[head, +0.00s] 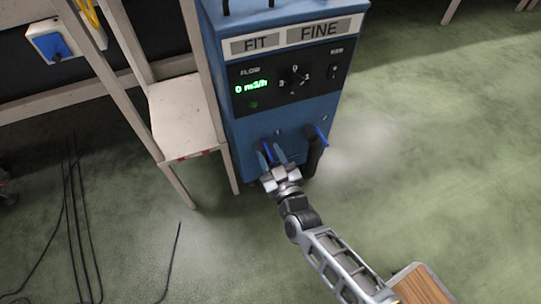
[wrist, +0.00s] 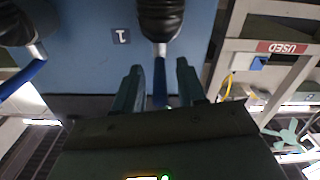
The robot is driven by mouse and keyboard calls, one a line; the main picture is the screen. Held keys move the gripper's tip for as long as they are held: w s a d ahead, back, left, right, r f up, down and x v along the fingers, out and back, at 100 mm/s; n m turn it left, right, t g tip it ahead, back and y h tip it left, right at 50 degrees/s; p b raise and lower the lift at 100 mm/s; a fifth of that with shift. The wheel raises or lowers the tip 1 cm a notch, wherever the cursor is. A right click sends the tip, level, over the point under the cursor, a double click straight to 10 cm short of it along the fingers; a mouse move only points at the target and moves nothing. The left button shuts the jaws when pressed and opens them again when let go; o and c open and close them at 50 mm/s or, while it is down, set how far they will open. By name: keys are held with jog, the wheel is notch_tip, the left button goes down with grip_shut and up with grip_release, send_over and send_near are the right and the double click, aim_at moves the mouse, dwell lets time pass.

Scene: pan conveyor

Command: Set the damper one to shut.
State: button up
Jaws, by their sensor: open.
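Damper one is a blue lever (wrist: 159,78) on a black hose (wrist: 160,18), with a label "1" (wrist: 121,36) on the blue panel beside it in the wrist view. The lever points straight out from the hose's metal collar and lies between my gripper's (wrist: 160,82) two fingers. The fingers are open, one on each side; I cannot tell whether either touches it. In the head view my gripper (head: 270,155) is at the lower front of the blue machine (head: 265,110) and largely hides this damper.
A second hose (head: 314,158) with a blue lever (head: 321,136) is just right of my gripper; its lever (wrist: 22,80) is slanted in the wrist view. A pale wooden stand (head: 182,115) is close on the left. Cables (head: 75,215) lie on the floor, which is clear to the right.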

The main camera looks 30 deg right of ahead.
grip_shut()
dwell(0.6)
